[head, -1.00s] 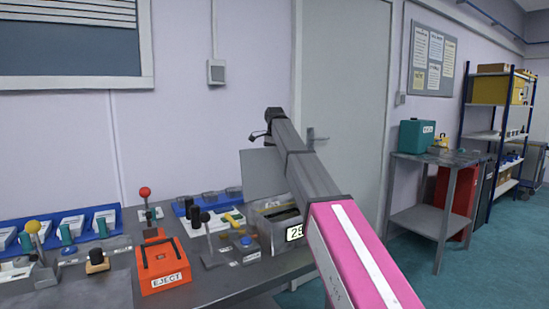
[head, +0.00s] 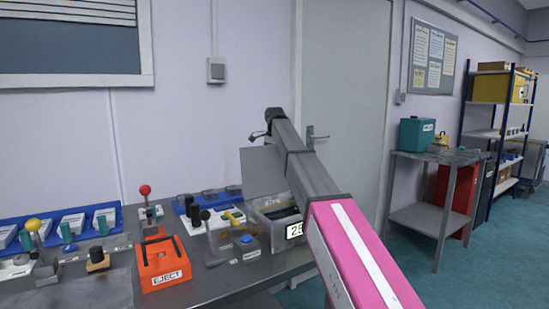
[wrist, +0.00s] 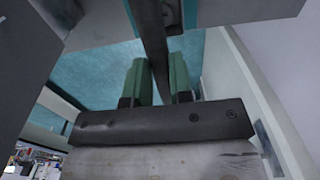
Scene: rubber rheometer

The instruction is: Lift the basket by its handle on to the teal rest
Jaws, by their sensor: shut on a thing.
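In the wrist view, the green fingers of my gripper (wrist: 155,80) are shut on a dark narrow bar, the basket's handle (wrist: 151,35). The handle runs up out of the top of the picture. A grey metal surface (wrist: 250,10) and a teal strip (wrist: 212,12) show beside it. I cannot tell whether that grey surface is the basket, or whether the teal strip is the rest. In the head view my arm hides the gripper and whatever it holds.
An open metal box marked 25 (head: 265,207) stands at the bench's right end, beside an orange EJECT block (head: 163,268) and several levers. A grey side table (head: 420,216) bears a teal box (head: 416,135). Teal floor lies open between bench and table.

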